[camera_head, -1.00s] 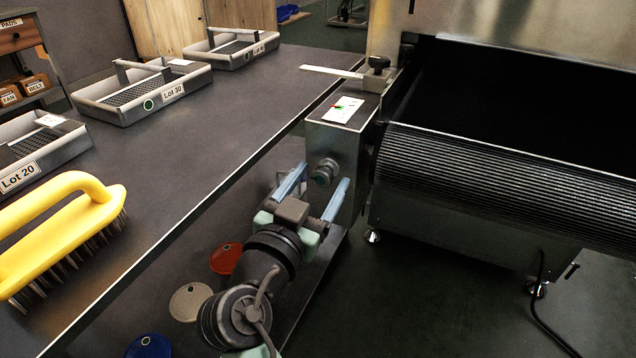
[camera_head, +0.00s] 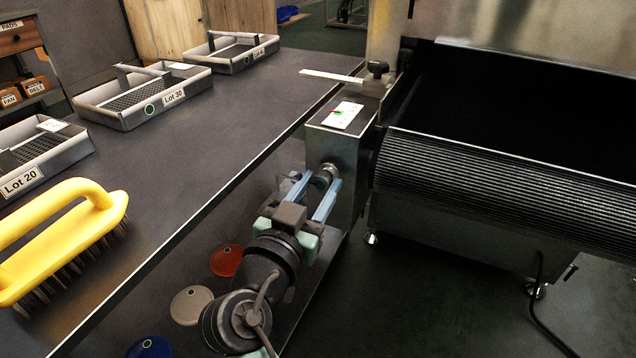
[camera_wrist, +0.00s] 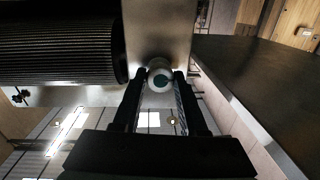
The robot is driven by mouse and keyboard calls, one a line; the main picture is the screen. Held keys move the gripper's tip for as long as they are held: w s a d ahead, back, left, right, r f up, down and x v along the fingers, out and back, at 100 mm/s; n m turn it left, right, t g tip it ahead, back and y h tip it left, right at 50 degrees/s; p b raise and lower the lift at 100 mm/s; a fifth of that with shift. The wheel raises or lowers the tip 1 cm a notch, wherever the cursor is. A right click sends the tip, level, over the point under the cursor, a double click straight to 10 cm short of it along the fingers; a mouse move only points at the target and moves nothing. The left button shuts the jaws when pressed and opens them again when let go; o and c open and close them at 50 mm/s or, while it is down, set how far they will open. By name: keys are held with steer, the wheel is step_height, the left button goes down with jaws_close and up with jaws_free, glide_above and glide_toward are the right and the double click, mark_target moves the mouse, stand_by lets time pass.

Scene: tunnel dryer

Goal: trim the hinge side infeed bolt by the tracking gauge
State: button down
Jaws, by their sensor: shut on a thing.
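The infeed bolt (camera_head: 327,171) sticks out of the front of a metal block (camera_head: 334,148) at the near left corner of the dryer's belt. My gripper (camera_head: 325,182) is shut on it, a finger on each side. The tracking gauge (camera_head: 343,115) is a white plate on top of the block, with small green and red marks too small to read exactly.
The ribbed belt (camera_head: 500,185) lies right of the block. A bench (camera_head: 215,125) on the left carries lot trays (camera_head: 150,98) and a yellow brush (camera_head: 65,240). A black knob (camera_head: 377,69) and pale strip (camera_head: 332,76) stand behind the gauge. Coloured discs (camera_head: 192,304) lie below the bench edge.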

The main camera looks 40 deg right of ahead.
steer(key=n+p, duration=0.2)
steer(key=n, duration=0.1)
steer(key=n+p, duration=0.2)
steer(key=shift+r, duration=0.25)
steer(key=n+p, duration=0.2)
steer(key=n, duration=0.1)
steer(key=shift+w+p, duration=0.1)
steer(key=shift+p, duration=0.25)
steer(key=shift+f+n+g+p, duration=0.2)
steer(key=shift+n+g+p, duration=0.2)
steer(key=shift+n+p, duration=0.55)
steer(key=shift+n, duration=0.35)
steer(key=shift+c, duration=2.3)
jaws_free()
